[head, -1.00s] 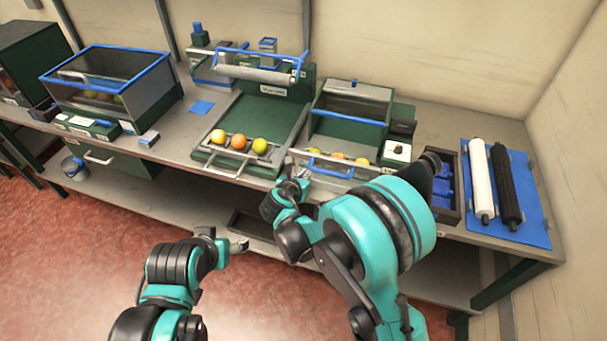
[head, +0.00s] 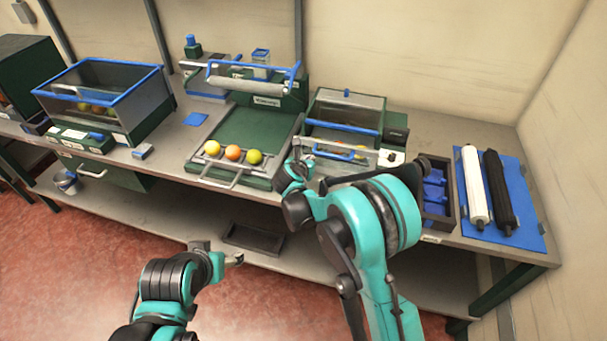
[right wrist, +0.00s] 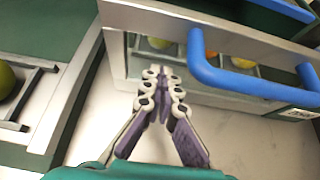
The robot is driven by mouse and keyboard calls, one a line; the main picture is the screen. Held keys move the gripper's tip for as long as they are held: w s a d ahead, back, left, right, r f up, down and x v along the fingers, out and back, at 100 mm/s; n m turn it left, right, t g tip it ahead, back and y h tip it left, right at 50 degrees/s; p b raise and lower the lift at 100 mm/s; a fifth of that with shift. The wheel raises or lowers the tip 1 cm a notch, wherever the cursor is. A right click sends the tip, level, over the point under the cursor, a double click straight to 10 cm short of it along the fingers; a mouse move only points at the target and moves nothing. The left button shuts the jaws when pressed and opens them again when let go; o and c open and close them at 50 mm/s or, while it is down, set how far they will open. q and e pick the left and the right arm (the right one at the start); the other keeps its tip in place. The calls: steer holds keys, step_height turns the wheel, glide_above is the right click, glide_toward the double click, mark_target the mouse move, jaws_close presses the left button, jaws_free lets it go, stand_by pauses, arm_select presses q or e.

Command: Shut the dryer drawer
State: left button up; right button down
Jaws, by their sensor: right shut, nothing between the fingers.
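The dryer (head: 345,112) is a green box with a clear lid and a blue bar. Its drawer (head: 360,155) has a pale front and a blue handle (head: 340,151), and sits a little out from the body. In the right wrist view the drawer front (right wrist: 235,38) is close, with fruit in compartments behind it and the blue handle (right wrist: 245,82) to the right. My right gripper (right wrist: 160,75) is shut and empty, its tips at the front's left part; contact is unclear. It also shows in the head view (head: 298,158). My left gripper (head: 238,259) hangs low before the bench, away from the dryer.
Left of the dryer, a green tray (head: 250,128) holds three fruits and a metal handle juts forward. A dark crate with blue dividers (head: 436,160) and a blue mat with rollers (head: 535,235) lie to the right. A lower shelf (head: 140,215) runs beneath.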

steer(key=w, duration=0.2)
steer(key=w+d, duration=0.1)
steer(key=w, duration=0.2)
steer(key=w+d, duration=0.1)
steer(key=w, duration=0.1)
steer(key=shift+w+d, duration=0.25)
steer(key=shift+w, duration=0.15)
arm_select(q)
steer(key=shift+s, duration=0.15)
arm_select(e)
steer(key=shift+w+d+r, duration=0.1)
steer(key=shift+w+r, duration=0.05)
steer(key=shift+w, duration=0.05)
arm_select(q)
steer(key=shift+r, duration=0.1)
arm_select(e)
steer(key=shift+r, duration=0.1)
